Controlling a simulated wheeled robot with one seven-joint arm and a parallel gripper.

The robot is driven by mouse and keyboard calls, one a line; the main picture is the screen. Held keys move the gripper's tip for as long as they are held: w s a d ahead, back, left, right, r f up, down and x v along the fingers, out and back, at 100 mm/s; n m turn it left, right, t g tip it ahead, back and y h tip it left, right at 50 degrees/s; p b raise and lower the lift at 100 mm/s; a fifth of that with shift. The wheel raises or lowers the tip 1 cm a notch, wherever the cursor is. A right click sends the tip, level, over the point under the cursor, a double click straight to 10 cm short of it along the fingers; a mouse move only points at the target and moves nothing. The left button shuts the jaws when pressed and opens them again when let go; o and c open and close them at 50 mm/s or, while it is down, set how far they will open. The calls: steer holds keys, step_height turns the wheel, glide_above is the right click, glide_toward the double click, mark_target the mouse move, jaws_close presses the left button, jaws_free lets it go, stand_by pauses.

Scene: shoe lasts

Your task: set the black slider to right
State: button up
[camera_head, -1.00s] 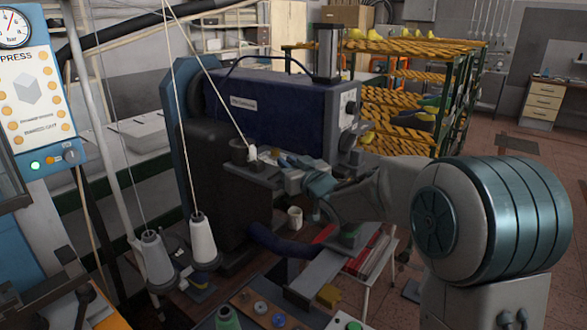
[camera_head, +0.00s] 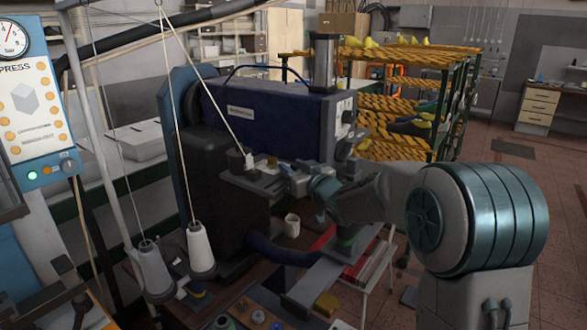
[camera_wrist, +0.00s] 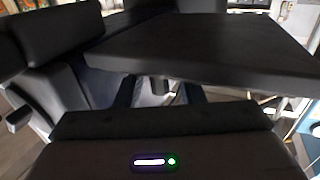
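I cannot make out a black slider for certain in either view. A dark blue machine (camera_head: 265,112) stands in the middle of the head view, with a small control panel (camera_head: 345,112) on its right end. My gripper (camera_head: 284,172) reaches in from the right, beside the machine's lower arm. In the wrist view, my gripper's two dark fingers (camera_wrist: 160,94) stand apart, with no held object visible between them. A broad black plate (camera_wrist: 205,48) lies just beyond them and hides much of what is behind. Whether they touch the plate is unclear.
Two white thread cones (camera_head: 201,248) stand at the left, their threads rising past the machine. A white cup (camera_head: 292,226) sits below my gripper. A rack of yellow shoe lasts (camera_head: 405,85) stands behind at the right. Floor (camera_head: 520,180) is open at the far right.

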steer(key=b+v, duration=0.3)
steer(key=v, duration=1)
steer(key=shift+s+d, duration=0.25)
